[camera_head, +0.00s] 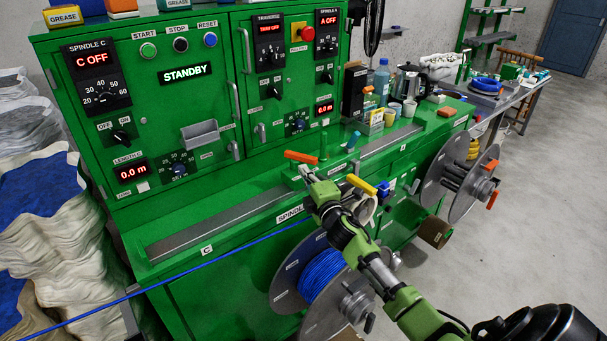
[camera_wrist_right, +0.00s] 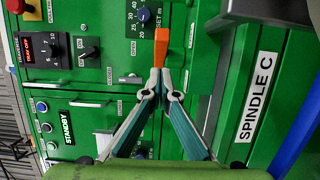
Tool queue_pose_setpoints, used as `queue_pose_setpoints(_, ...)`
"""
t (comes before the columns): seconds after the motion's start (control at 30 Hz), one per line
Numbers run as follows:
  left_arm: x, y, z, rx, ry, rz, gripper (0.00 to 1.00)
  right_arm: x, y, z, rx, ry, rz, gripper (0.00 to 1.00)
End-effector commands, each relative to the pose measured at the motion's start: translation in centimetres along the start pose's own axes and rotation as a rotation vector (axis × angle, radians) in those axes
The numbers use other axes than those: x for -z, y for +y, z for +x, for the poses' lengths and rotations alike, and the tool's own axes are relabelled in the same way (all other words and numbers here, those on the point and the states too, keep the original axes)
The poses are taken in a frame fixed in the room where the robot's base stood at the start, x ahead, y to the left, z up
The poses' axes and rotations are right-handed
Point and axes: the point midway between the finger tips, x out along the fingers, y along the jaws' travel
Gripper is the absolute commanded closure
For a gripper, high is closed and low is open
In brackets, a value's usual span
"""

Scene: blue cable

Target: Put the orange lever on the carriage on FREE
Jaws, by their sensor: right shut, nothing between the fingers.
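The orange lever (camera_head: 300,157) lies roughly level above the carriage (camera_head: 325,170) on the rail of the green machine. It also shows in the right wrist view (camera_wrist_right: 161,45), straight ahead of my fingertips. My right gripper (camera_head: 305,171) is shut and empty, its tips pointing at the lever. In the wrist view the tips (camera_wrist_right: 160,76) meet at the lever's near end; I cannot tell whether they touch it. No FREE marking is readable near the lever. My left gripper is not in view.
A yellow lever (camera_head: 362,185) and a blue part (camera_head: 383,189) sit just right of my gripper. A reel of blue cable (camera_head: 322,275) hangs below, and the blue cable (camera_head: 190,257) runs left from it. The control panel (camera_head: 180,72) reads STANDBY. Cups and bottles stand behind right.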

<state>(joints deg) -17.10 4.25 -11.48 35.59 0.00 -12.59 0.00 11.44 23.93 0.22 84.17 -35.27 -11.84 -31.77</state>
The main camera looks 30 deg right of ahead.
Motion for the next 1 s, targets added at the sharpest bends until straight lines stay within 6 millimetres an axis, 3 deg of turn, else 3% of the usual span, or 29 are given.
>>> queue_pose_setpoints(0.3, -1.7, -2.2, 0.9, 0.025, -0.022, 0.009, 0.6, -2.0, -0.3, -3.5, 0.002, 0.001, -0.004, 1.0)
queue_pose_setpoints(0.6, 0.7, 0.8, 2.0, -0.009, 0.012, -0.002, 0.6, -4.2, -0.3, -7.5, 0.002, 0.002, -0.002, 1.0)
queue_pose_setpoints(1.0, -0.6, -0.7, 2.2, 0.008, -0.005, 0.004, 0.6, -4.8, -0.1, -8.7, 0.002, 0.001, 0.002, 1.0)
